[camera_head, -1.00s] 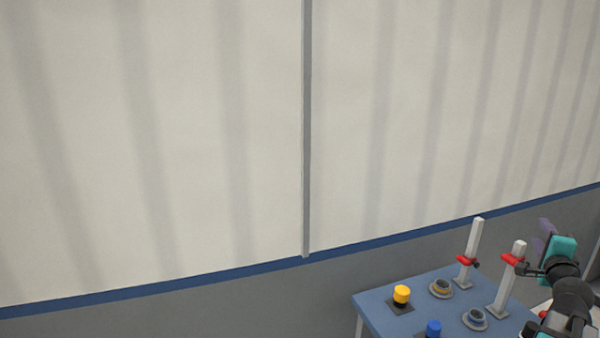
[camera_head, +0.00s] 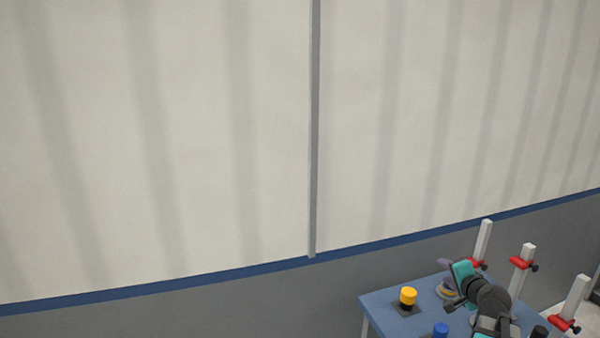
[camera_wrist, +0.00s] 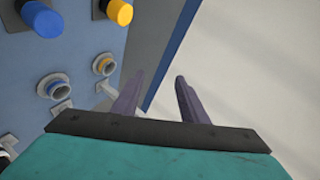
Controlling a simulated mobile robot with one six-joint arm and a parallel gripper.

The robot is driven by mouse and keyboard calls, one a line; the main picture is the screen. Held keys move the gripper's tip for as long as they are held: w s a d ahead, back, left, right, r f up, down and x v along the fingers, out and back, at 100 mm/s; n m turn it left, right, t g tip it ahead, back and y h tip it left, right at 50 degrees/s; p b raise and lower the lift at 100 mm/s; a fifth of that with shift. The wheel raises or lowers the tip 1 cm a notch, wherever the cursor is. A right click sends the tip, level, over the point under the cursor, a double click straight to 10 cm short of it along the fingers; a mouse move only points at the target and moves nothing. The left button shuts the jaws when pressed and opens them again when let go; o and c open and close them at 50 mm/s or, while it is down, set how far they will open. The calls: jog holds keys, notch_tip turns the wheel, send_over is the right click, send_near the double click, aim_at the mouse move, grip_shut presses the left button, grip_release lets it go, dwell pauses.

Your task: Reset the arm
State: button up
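My gripper (camera_wrist: 156,88) shows in the wrist view with its two purple-grey fingers apart and nothing between them. In the head view my gripper (camera_head: 444,268) and dark wrist are above the blue table (camera_head: 380,304) at the lower right. The yellow-capped pipe (camera_head: 408,295) and the blue-capped pipe (camera_head: 440,329) stand on the table to the left of my arm. In the wrist view the yellow pipe (camera_wrist: 119,12) and blue pipe (camera_wrist: 42,19) are at the upper left, apart from the fingers.
White posts with red clamps (camera_head: 483,240), (camera_head: 523,268) and (camera_head: 570,309) stand beside my arm. A pale wall (camera_head: 200,150) fills the background.

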jog(key=s+a+f+n+g+y, duration=0.2)
jog(key=a+f+n+g, duration=0.15)
jog(key=a+f, duration=0.65)
jog(key=s+a+f+n+g+y, duration=0.1)
jog(key=a+f+n+g+y, duration=0.3)
jog(key=a+f, duration=0.65)
jog(key=s+a+f+n+g+h, duration=0.5)
jog(key=s+a+f+n, duration=0.4)
jog(key=s+a, duration=0.45)
jog(key=s+f+g+b, duration=0.2)
jog(key=s+f+b, duration=0.75)
jog(key=f, duration=0.85)
jog(key=s+f+m+g+b, duration=0.15)
jog(key=s+f+b, duration=0.55)
jog(key=f+b, duration=0.85)
jog(key=s+f+g+b, duration=0.2)
jog(key=s+f+b, duration=0.65)
jog(key=f, duration=1.25)
notch_tip(320, 180, up, 14)
jog(key=p, duration=1.3)
jog(key=shift+s+d+r+g, duration=0.2)
jog(key=shift+s+d+g, duration=0.05)
jog(key=shift+s+g, duration=0.05)
